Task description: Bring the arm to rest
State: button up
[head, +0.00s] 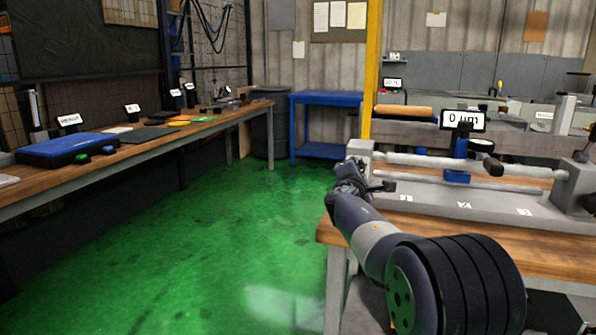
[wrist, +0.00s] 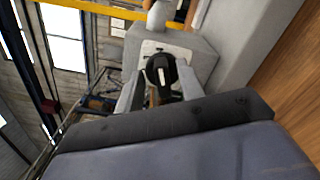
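My arm reaches from the lower right of the head view up and left. My gripper (head: 378,187) is at its end, close to the left end block (head: 360,150) of a grey bench fixture. In the wrist view my gripper (wrist: 158,92) has its two grey fingers apart. A round black knob with a pale mark (wrist: 160,69) shows in the gap between them, in front of a grey block (wrist: 200,50). I cannot tell how deep the knob lies between the fingers. Nothing appears held.
The fixture carries a long bar (head: 440,161) and a "0 µm" display (head: 463,120) on the right workbench (head: 480,245). A yellow post (head: 373,60) stands behind the gripper. A blue table (head: 330,98) is at the back. Green floor (head: 220,230) is free on the left.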

jog(key=s+a+n+p, duration=0.3)
jog(key=s+n+p, duration=0.4)
jog(key=s+p, duration=0.3)
jog(key=shift+a+p, duration=0.4)
jog(key=shift+p, duration=0.5)
dwell(0.4)
jog(key=shift+r, duration=0.15)
